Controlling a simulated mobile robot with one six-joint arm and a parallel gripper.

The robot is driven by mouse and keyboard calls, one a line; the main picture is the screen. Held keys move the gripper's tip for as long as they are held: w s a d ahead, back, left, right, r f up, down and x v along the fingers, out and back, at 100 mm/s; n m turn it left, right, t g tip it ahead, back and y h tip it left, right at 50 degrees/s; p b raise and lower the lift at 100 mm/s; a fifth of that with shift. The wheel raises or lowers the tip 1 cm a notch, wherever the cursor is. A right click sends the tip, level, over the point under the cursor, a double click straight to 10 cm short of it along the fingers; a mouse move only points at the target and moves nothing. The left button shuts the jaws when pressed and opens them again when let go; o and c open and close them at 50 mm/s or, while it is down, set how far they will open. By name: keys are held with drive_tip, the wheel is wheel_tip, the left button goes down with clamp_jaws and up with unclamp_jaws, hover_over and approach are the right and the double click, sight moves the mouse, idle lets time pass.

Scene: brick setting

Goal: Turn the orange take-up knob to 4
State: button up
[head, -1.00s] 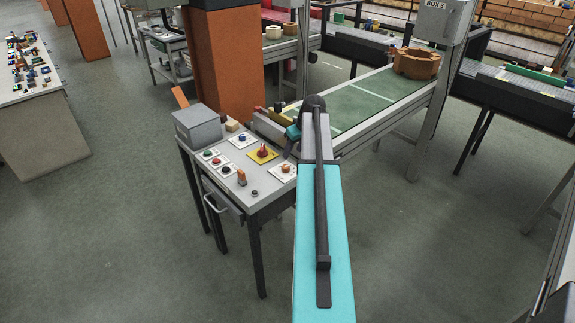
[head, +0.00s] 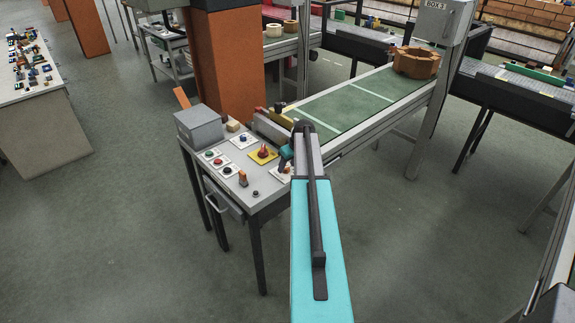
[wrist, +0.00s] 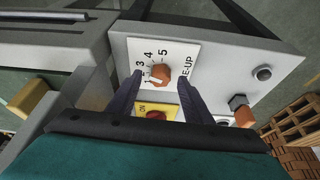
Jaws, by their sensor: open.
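The orange take-up knob (wrist: 158,74) sits on a white plate (wrist: 180,52) with numbers up to 5 printed around it. In the wrist view its pale pointer mark seems to face the low numbers at the left, not 4, but the exact number is too small to tell. My gripper (wrist: 160,84) is open, its two dark fingers on either side of the knob with gaps; I cannot tell any contact. In the head view the knob (head: 286,169) is partly hidden behind my gripper at the panel's right edge.
The grey panel (head: 213,182) also carries a red knob on a yellow plate (head: 263,153), an orange-topped switch (head: 243,178) and several buttons. A grey box (head: 199,127) stands at its back left. A green conveyor (head: 345,105) runs behind, bearing a brown ring-shaped part (head: 416,63).

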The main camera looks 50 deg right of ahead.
drive_tip(key=shift+w+f, duration=0.2)
drive_tip(key=shift+f, duration=0.3)
drive_tip(key=c, duration=1.1)
drive_tip(key=shift+o, duration=0.2)
drive_tip(key=shift+m+b, duration=0.4)
drive_tip(key=shift+b, duration=0.1)
drive_tip(key=shift+a+m+h+b, duration=0.2)
drive_tip(key=shift+m+h+b, duration=0.4)
drive_tip(key=shift+m+b, duration=0.45)
drive_tip(key=shift+w+a+m+g+h+b, duration=0.1)
drive_tip(key=shift+m+g+h+b, duration=0.2)
drive_tip(key=shift+m+b, duration=0.55)
drive_tip(key=shift+w+m+g+h+b, duration=0.1)
drive_tip(key=shift+m+g+h+b, duration=0.2)
drive_tip(key=shift+m, duration=0.9)
drive_tip(key=shift+r, duration=0.1)
